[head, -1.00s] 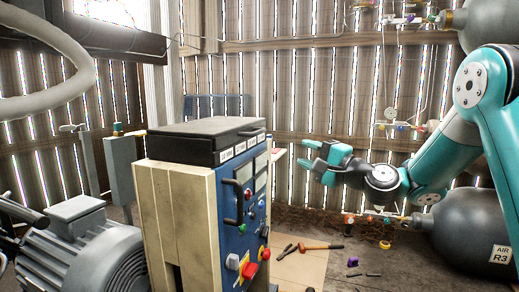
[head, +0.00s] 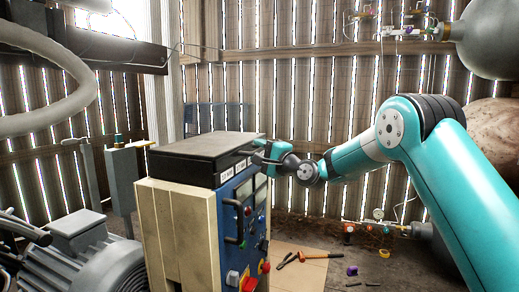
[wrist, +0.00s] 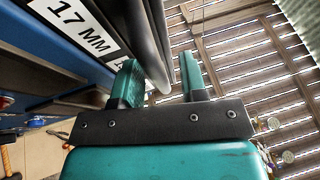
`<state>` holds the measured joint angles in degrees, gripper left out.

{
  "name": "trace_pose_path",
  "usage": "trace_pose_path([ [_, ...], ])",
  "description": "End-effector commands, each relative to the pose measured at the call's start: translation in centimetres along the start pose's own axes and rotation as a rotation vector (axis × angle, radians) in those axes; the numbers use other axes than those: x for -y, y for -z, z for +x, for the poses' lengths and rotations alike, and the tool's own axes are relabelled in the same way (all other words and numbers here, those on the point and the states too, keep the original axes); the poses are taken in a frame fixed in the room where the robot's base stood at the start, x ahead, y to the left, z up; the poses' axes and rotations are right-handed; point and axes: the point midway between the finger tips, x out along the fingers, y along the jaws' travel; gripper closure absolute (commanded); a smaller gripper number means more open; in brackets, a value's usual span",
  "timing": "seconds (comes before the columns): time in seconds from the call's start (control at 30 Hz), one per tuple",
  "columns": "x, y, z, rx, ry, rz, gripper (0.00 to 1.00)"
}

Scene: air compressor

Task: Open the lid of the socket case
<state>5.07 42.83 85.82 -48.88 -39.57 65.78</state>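The socket case (head: 205,150) is a flat black box with its lid down, lying on top of the cream and blue cabinet. White size labels run along its front; one in the wrist view (wrist: 75,25) reads 17 MM. My gripper (head: 262,153) is at the case's labelled front, near its right end. In the wrist view the teal fingers (wrist: 158,62) stand apart, with a dark rounded bar (wrist: 150,30) along the case front reaching between them. A gap shows beside the right finger. I cannot tell whether the left finger touches the bar.
The cabinet (head: 180,225) has a blue panel with knobs and a black handle (head: 240,228) below the case. A grey motor (head: 100,262) stands at left. Tools lie on the floor board (head: 290,262). A grey tank (head: 490,40) is at upper right. The space above the case is clear.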

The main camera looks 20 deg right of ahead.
Motion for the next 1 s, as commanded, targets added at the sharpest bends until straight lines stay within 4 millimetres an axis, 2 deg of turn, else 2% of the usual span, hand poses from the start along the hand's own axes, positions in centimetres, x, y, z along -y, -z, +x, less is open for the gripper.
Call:
trace_pose_path([
  [0.3,0.0,0.0,0.2,0.000,-0.001,0.000,0.63],
  [0.47,0.0,0.0,0.2,0.000,-0.001,0.000,1.00],
  [0.77,0.3,0.0,0.2,-0.001,-0.007,-0.003,1.00],
  [1.0,2.7,-0.2,0.6,-0.001,-0.064,-0.028,1.00],
])
